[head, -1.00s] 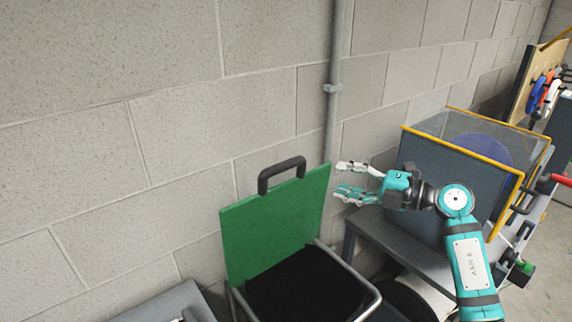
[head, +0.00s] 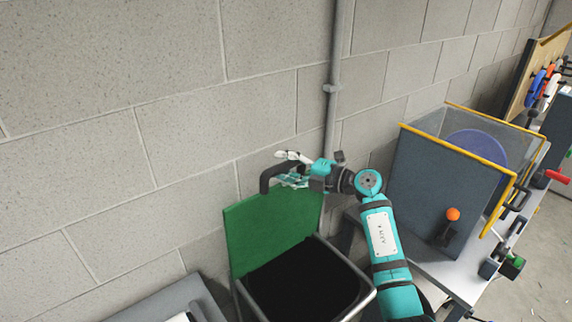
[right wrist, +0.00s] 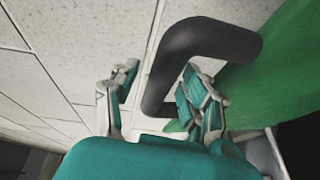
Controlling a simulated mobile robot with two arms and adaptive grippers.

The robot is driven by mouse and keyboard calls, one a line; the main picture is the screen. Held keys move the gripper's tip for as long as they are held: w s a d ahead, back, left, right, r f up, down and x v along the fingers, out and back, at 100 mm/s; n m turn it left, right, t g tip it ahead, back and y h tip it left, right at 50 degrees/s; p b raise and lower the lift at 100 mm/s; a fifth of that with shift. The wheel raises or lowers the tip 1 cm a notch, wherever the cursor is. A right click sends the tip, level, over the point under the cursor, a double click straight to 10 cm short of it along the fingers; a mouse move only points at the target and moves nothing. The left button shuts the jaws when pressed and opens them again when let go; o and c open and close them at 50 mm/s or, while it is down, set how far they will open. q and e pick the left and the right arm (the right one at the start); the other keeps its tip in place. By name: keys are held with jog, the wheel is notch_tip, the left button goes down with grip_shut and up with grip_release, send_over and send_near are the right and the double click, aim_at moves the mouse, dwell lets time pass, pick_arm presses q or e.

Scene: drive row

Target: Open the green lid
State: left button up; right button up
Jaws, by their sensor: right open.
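The green lid (head: 264,238) stands raised, near upright, at the back of a dark, open bin (head: 305,285) in the head view. Its black handle (head: 265,180) sits on the lid's top edge. My right gripper (head: 285,165) is open at the handle. In the right wrist view the handle (right wrist: 205,40) passes close to the fingers of my right gripper (right wrist: 160,95), with one bar of it between them. I cannot tell whether a finger touches it. The lid (right wrist: 275,70) also shows there at the right. My left gripper is not in view.
A grey block wall (head: 100,120) with a vertical pipe (head: 331,110) stands behind the bin. At the right is a table with a yellow-edged guard box (head: 440,180) and an orange knob (head: 453,214). A grey surface (head: 165,302) lies at the lower left.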

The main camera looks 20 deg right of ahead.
grip_shut()
dwell(0.4)
jog(key=s+d+f+n+t+y+b, duration=0.1)
jog(key=s+d+f+t+y+b, duration=0.1)
jog(key=s+b, duration=0.4)
jog(key=s+d, duration=0.1)
jog(key=s, duration=0.2)
jog(key=shift+s+d+f+b, duration=0.25)
jog(key=shift+f+b, duration=0.05)
